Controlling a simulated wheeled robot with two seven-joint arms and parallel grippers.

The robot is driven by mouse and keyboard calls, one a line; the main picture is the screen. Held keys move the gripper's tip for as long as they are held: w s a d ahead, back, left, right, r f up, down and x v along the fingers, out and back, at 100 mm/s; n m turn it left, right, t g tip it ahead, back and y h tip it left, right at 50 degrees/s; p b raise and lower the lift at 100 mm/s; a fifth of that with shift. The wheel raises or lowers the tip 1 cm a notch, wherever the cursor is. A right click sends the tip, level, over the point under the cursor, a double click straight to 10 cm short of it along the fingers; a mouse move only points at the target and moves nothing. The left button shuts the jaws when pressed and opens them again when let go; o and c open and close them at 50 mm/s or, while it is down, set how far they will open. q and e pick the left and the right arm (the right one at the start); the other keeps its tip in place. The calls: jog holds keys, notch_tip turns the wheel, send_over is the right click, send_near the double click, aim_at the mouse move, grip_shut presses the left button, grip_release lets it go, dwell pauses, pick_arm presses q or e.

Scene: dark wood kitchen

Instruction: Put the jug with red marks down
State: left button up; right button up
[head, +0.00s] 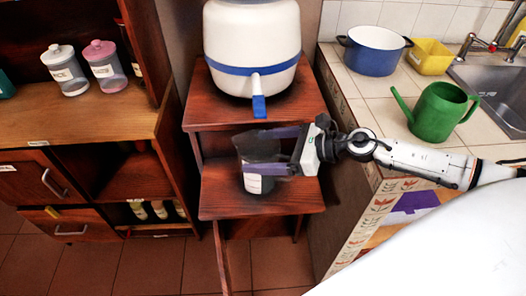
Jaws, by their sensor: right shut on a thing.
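A dark, see-through jug (254,150) with a pale label low on its side is upright over the lower step of the wooden stand (290,201). I cannot make out red marks on it. My right gripper (247,152) comes in from the right, its purple fingers on either side of the jug, and is shut on it. The jug's base is close to the step's surface, and I cannot tell whether it touches. My left gripper is not in view.
A white dispenser (250,35) with a blue band and tap stands on the upper step, above the jug. A counter at right holds a blue pot (373,54), yellow tub (431,55) and green watering can (437,113). Two jars stand on the left cabinet (93,124).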

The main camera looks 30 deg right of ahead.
jog(key=shift+f, duration=0.35)
jog(key=o, duration=1.2)
jog(key=shift+r, duration=0.1)
jog(key=shift+c, duration=0.2)
